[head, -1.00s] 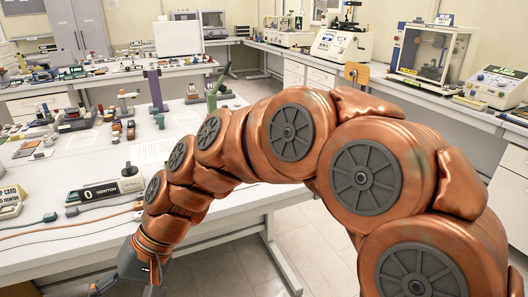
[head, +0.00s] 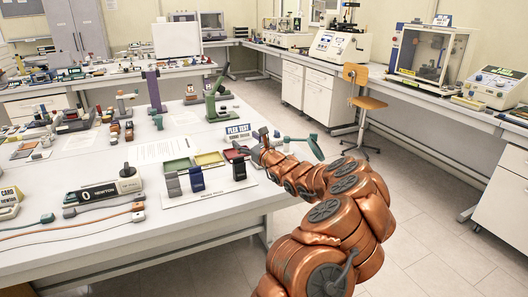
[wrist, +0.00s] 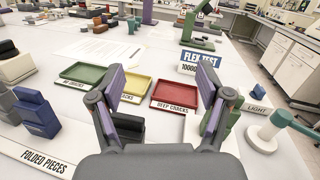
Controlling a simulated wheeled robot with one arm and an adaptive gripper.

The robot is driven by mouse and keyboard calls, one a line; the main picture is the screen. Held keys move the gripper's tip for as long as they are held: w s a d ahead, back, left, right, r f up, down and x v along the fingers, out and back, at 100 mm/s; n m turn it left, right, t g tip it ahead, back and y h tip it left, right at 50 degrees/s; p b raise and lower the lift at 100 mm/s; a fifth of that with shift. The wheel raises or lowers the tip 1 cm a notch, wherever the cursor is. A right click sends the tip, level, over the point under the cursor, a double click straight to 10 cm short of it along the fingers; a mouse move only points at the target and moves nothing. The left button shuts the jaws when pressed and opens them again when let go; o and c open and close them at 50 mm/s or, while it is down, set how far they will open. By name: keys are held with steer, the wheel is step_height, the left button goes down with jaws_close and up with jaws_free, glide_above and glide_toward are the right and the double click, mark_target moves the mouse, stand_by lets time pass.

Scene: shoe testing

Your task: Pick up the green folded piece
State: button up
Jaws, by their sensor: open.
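My gripper (wrist: 161,80) is open and empty, its two purple-tipped fingers spread above the table; in the head view it is at the end of my arm (head: 262,146). Folded pieces stand near a "FOLDED PIECES" label (wrist: 45,162): a blue one (wrist: 38,112) at left and a black one (wrist: 128,127) just left of centre. In the head view a grey piece (head: 172,185), a blue piece (head: 197,179) and a dark piece (head: 239,169) stand in front of the trays.
Green (wrist: 82,76), yellow (wrist: 126,76) and red (wrist: 176,94) trays lie behind the pieces. A "FLEX TEST" sign (wrist: 199,62) stands beyond them. A teal-handled tool (wrist: 288,118) with a white round base stands at right.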

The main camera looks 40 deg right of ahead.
steer(key=s+d+f+m+h, duration=0.1)
steer(key=d+f, duration=0.1)
steer(key=d, duration=0.1)
steer(key=s+d+f+m+g+h, duration=0.1)
steer(key=s+d+f+m, duration=0.1)
steer(key=d, duration=0.1)
steer(key=s+d+f+m+h, duration=0.1)
steer(key=d+f, duration=0.1)
steer(key=d, duration=0.1)
steer(key=shift+s+d+f+g+h, duration=0.2)
steer(key=shift+f+g+h, duration=0.1)
steer(key=shift+h, duration=0.1)
steer(key=shift+p+x, duration=1.6)
steer(key=shift+x, duration=2.25)
steer(key=shift+a, duration=0.1)
steer(key=shift+c, duration=0.4)
steer(key=c, duration=1.3)
steer(key=shift+o, duration=0.2)
steer(key=shift+r, duration=0.1)
